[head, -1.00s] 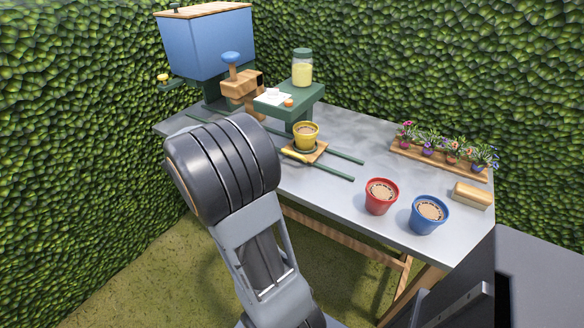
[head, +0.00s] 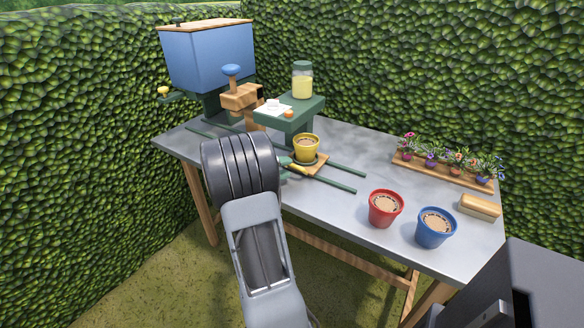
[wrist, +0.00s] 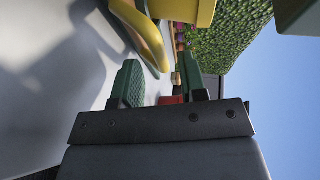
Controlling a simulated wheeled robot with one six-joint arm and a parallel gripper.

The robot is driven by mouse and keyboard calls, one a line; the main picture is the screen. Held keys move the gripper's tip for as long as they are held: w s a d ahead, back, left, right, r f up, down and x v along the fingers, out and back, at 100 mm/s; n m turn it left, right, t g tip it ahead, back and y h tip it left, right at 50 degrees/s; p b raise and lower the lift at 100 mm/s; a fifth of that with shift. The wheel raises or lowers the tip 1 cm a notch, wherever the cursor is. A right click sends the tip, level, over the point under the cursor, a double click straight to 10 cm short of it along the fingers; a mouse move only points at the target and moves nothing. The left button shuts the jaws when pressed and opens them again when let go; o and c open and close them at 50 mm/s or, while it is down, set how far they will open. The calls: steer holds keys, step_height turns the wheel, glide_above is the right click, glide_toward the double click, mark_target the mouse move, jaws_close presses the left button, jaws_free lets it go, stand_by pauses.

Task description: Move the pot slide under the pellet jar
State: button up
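The pot slide (head: 318,164) is a small wooden plate on two green rails, with a yellow pot (head: 306,147) of soil on it. Its yellow handle (head: 298,171) points towards my gripper. The pellet jar (head: 302,84), glass with yellow pellets, stands on a green raised shelf behind and above the slide. My gripper (wrist: 162,84) has its green fingers apart with nothing between them. In the wrist view the curved yellow handle (wrist: 150,42) is just ahead of the fingertips, not between them. In the head view my arm hides most of the gripper.
A red pot (head: 385,209) and a blue pot (head: 436,228) stand at the table's front right. A flower tray (head: 440,172) and a wooden block (head: 480,205) lie behind them. A blue hopper (head: 210,58) stands at the left. The rails' right ends are clear.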

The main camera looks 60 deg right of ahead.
mark_target(291, 166)
steer(key=shift+x, duration=1.65)
jaws_close()
